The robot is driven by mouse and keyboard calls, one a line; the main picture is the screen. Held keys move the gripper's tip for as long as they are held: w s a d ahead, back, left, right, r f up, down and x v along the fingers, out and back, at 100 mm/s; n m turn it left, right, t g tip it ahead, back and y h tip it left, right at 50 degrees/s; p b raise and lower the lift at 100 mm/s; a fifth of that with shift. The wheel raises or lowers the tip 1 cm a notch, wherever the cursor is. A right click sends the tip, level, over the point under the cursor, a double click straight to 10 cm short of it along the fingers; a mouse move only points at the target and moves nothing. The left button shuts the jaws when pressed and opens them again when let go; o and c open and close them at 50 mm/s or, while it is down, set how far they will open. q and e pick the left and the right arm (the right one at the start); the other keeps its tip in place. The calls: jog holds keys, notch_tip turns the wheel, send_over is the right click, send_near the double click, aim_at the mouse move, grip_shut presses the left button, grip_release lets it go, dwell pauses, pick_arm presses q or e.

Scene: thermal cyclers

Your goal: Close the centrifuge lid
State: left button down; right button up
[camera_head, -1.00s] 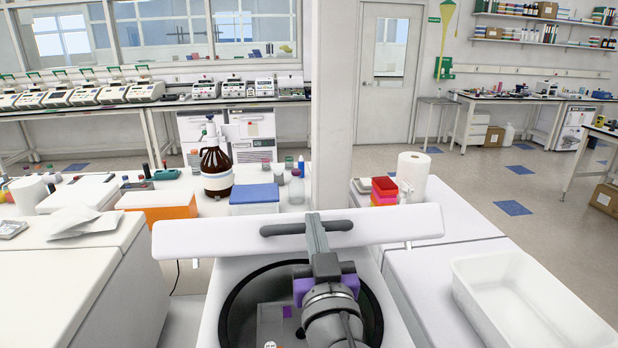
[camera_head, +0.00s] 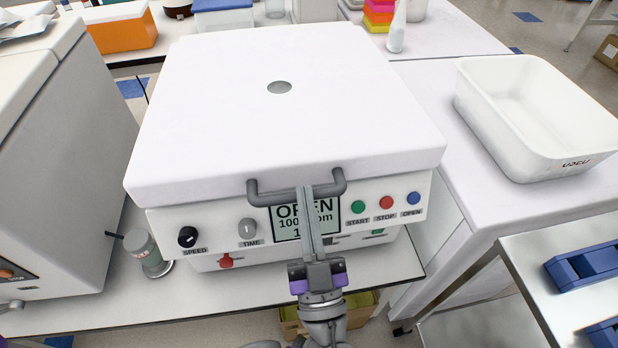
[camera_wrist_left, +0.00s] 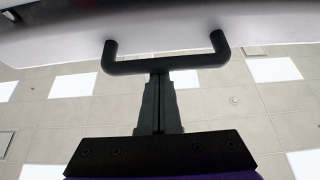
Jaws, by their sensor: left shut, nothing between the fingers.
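The white centrifuge lid (camera_head: 230,120) lies down over the centrifuge body (camera_head: 170,226), with a small round window in its top. Its grey bar handle (camera_head: 262,199) sticks out at the front edge. My left gripper (camera_head: 306,190) is shut and empty, its fingertips at the middle of the handle bar. In the left wrist view the fingertips (camera_wrist_left: 160,78) meet the dark handle (camera_wrist_left: 125,67) and do not enclose it. The display (camera_head: 290,222) reads OPEN. Whether the lid is fully seated or latched cannot be told. My right gripper is out of view.
A white box-shaped machine (camera_head: 60,130) stands close on the left, with a small jar (camera_head: 146,250) between. A white tub (camera_head: 520,150) sits on the right counter. Blue racks (camera_head: 585,265) are on a metal cart at lower right.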

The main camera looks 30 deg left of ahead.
pick_arm(q)
jog(key=f, duration=0.1)
jog(key=f+b, duration=0.1)
jog(key=f, duration=0.1)
jog(key=f+b, duration=0.1)
jog(key=shift+s+d+f, duration=0.1)
jog(key=shift+s+f, duration=0.05)
jog(key=shift+s, duration=0.1)
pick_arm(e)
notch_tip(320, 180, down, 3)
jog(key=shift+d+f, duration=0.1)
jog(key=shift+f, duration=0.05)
pick_arm(q)
notch_tip(320, 180, up, 5)
jog(key=p, duration=0.3)
jog(key=s+d+f+b, duration=0.2)
jog(key=s+d+f, duration=0.3)
jog(key=f, duration=0.2)
jog(key=shift+s+d+b, duration=0.15)
jog(key=shift+s+b, duration=0.2)
jog(key=shift+b, duration=0.05)
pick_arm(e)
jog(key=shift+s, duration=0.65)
